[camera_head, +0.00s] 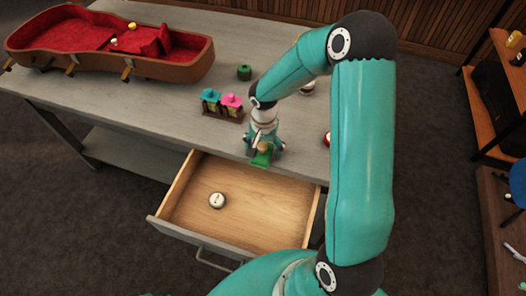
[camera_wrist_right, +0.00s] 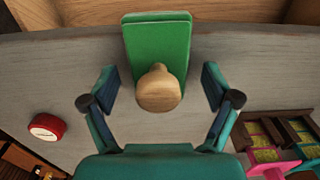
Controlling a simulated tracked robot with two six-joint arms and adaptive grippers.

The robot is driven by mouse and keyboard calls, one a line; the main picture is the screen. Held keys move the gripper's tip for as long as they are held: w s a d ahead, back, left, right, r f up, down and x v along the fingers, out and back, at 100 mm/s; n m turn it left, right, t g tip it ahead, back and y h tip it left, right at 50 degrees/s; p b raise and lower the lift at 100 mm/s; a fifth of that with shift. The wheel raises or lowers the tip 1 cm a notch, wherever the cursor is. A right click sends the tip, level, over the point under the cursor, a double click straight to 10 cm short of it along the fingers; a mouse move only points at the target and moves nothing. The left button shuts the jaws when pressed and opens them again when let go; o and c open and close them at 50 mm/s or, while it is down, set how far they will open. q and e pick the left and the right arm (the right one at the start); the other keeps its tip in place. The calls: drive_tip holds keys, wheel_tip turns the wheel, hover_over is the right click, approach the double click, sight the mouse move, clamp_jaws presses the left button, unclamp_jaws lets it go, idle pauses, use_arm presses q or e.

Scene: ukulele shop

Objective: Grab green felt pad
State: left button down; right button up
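The green felt pad (camera_head: 261,159) lies on the grey workbench at its front edge, just above the open drawer. In the right wrist view the pad (camera_wrist_right: 157,42) is a green block with a round wooden knob (camera_wrist_right: 158,90) at its near end. My right gripper (camera_head: 264,148) is over the pad, pointing down. In the wrist view its two fingers (camera_wrist_right: 159,76) are spread, one on each side of the knob, with gaps on both sides. My left gripper is not in view.
The open wooden drawer (camera_head: 270,222) holds a white round tin (camera_head: 217,200). A stand with teal and pink items (camera_head: 222,108) is left of my gripper. A red tin (camera_wrist_right: 47,127) lies nearby. An open red-lined ukulele case (camera_head: 60,38) fills the bench's far left.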

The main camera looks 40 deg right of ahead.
drive_tip(key=shift+w, duration=0.1)
drive_tip(key=c, duration=1.3)
drive_tip(key=shift+o, duration=0.2)
drive_tip(key=shift+r, duration=0.1)
